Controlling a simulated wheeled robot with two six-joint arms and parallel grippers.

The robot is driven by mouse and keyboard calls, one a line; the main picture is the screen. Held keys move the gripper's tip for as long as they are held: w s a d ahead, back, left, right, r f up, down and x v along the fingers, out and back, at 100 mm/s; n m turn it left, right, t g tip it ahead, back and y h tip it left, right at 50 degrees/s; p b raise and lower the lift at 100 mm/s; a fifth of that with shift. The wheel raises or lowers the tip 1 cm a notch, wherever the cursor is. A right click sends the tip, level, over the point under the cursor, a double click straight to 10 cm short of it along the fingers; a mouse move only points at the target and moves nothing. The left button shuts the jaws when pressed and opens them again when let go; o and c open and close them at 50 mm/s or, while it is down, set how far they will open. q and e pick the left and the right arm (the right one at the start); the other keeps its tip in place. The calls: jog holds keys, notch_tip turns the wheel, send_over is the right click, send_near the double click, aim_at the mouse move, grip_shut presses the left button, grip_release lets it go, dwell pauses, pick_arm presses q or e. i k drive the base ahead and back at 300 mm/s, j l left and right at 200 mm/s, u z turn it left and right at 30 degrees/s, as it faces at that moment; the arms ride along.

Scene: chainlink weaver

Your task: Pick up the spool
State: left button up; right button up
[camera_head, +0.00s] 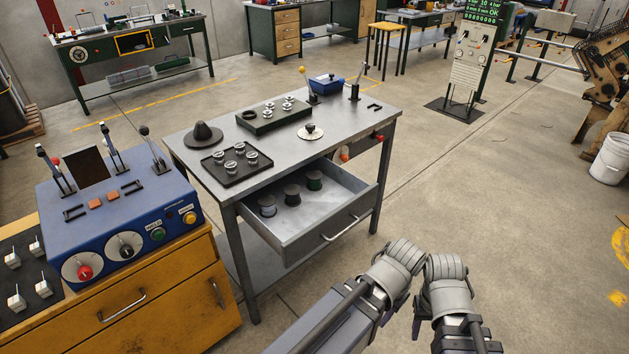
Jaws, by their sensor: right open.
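The table top (300,150) holds a black tray (236,163) of silver parts, a green block (272,116), a dark cone (203,134) and levers. A blue control box (120,215) stands on a yellow cabinet (165,300) at left. The floor (500,200) at right is largely clear.

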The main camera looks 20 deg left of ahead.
aim_at(313, 176)
jog(key=i+l+u, duration=0.2)
jog(key=u, duration=0.7)
jog(key=i+l+u, duration=0.25)
jog(key=l, duration=0.25)
jog(key=l+u, duration=0.3)
jog(key=l, duration=0.15)
jog(key=i+l+u, duration=0.25)
jog(key=l, duration=1.5)
jog(key=i, duration=0.5)
